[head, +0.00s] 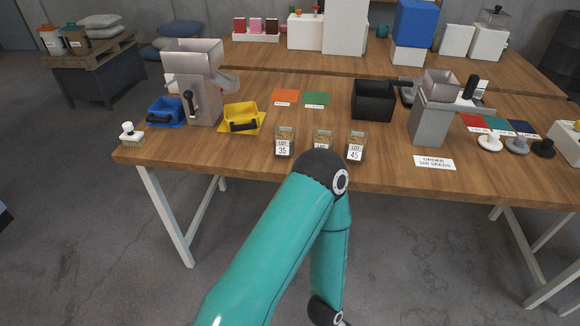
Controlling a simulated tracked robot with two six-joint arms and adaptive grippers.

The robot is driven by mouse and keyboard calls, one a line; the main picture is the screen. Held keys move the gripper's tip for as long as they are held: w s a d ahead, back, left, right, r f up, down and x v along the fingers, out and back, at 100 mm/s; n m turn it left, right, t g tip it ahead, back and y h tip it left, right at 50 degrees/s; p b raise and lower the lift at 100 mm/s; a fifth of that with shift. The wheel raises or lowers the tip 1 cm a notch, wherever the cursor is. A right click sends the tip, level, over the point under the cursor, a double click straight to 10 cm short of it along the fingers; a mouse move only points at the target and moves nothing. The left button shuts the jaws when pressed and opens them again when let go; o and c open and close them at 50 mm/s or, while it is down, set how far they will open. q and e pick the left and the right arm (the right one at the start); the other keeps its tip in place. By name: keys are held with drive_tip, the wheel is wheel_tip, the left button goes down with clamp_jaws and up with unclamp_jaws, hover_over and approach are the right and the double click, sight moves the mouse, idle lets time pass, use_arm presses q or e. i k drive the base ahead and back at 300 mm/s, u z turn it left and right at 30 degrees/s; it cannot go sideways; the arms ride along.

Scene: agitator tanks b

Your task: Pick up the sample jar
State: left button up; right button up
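Three clear jars with brownish contents stand upright in a row near the front edge of the wooden table. The left jar (285,140) has a white label reading LOT 35. The middle jar (323,136) has a label partly hidden behind my teal arm, so I cannot read its number. The right jar (356,145) is labelled LOT 45. My teal arm rises from the bottom, its elbow just in front of the middle and right jars, then bends back down out of frame. Neither of my grippers can be seen.
The table (250,150) holds a grey hopper machine (195,85), a blue bin (166,112), a yellow bin (241,119), a black bin (373,100), a second hopper device (432,120) and a brush (131,134). A sign (434,162) lies right of the jars.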

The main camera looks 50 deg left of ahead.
sight(321, 137)
drive_tip(key=u, duration=0.05)
drive_tip(key=k, duration=0.6)
drive_tip(key=z, duration=1.2)
drive_tip(key=i, duration=0.1)
drive_tip(key=u, duration=3.3)
drive_tip(key=i, duration=1)
drive_tip(key=z, duration=0.2)
